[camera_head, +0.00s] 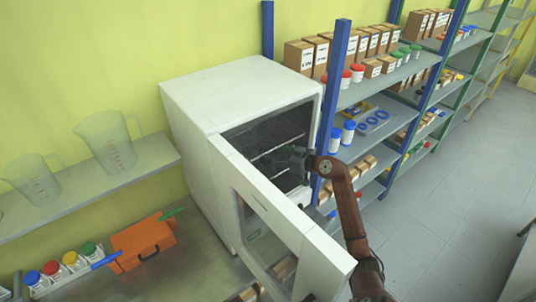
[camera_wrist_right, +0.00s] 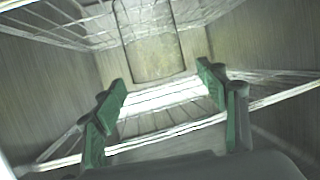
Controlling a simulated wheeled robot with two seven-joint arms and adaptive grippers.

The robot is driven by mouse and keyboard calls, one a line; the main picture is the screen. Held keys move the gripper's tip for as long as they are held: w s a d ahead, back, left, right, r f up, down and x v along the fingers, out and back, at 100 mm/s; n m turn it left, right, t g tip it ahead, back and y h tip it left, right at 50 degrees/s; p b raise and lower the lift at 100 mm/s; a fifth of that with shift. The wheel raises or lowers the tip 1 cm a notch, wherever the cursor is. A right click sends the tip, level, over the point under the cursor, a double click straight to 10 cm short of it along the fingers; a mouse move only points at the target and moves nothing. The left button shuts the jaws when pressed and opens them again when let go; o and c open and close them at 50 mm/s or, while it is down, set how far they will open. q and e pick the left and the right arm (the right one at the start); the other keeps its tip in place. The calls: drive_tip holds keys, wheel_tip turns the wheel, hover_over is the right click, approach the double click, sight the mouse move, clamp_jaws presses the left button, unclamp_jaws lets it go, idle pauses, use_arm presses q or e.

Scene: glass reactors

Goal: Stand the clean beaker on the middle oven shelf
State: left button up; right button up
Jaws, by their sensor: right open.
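The white oven (camera_head: 195,115) stands with its door (camera_head: 285,225) swung open toward me. My right gripper (camera_head: 297,155) reaches into the oven opening. In the right wrist view its green-padded fingers (camera_wrist_right: 162,76) are apart, with nothing gripped between them. Beyond the fingertips is a clear, round-cornered outline that looks like the beaker (camera_wrist_right: 153,52). It appears upright, with its lower edge at a wire shelf (camera_wrist_right: 165,118); I cannot tell for sure which shelf level this is. The beaker cannot be made out in the head view. My left gripper is out of view.
Another wire rack (camera_wrist_right: 75,25) lies above in the oven. The open door is close beside my right arm. A blue-post shelf unit (camera_head: 338,75) with boxes and bottles stands just right. Clear jugs (camera_head: 112,145) stand on the left wall shelf; an orange toolbox (camera_head: 140,240) is below.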

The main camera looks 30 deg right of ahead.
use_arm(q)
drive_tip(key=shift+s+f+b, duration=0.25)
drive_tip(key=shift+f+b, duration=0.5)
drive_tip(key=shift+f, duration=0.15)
use_arm(e)
drive_tip(key=v, duration=0.9)
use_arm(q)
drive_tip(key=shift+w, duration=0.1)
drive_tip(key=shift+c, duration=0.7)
